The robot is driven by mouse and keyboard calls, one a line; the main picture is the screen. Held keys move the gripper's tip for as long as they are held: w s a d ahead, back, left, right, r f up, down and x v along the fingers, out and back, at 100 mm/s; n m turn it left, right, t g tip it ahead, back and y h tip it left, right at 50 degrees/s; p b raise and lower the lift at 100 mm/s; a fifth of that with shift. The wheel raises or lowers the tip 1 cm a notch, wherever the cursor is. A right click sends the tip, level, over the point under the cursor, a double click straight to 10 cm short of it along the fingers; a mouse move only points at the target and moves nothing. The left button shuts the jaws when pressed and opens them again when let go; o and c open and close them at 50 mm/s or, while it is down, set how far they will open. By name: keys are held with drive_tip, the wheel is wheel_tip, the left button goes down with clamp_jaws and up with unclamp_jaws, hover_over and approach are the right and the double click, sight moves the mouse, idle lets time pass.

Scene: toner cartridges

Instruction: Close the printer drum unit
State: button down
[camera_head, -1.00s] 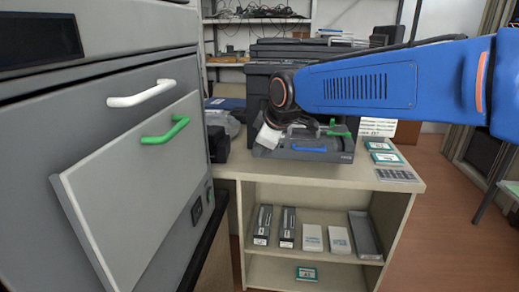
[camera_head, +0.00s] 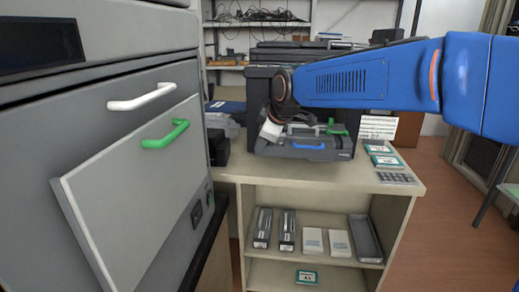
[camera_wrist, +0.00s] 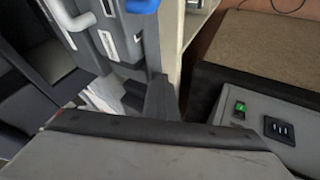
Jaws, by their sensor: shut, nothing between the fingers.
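The drum unit (camera_head: 322,152) is a dark grey tray with a blue handle (camera_head: 308,146) at the front of the black printer (camera_head: 258,95) on the counter. It still juts out at the printer's front. In the wrist view the drum unit (camera_wrist: 118,35) fills the top, with a pale handle and part of the blue one. My gripper (camera_head: 269,133) is at the drum unit's left front side, its fingers shut and empty. It shows at the middle of the wrist view (camera_wrist: 128,98); contact with the drum unit is unclear. A green lever (camera_head: 337,128) stands at the right.
A large grey machine (camera_head: 60,130) stands close at the left, with a tilted panel (camera_head: 130,205) bearing a green handle. Boxes (camera_head: 383,160) lie on the counter's right. The shelf below (camera_head: 285,185) holds several cartridges and boxes. Floor is clear at right.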

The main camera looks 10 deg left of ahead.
drive_tip(key=w, duration=1.9)
drive_tip(key=shift+w+d, duration=0.3)
drive_tip(key=shift+s, duration=0.1)
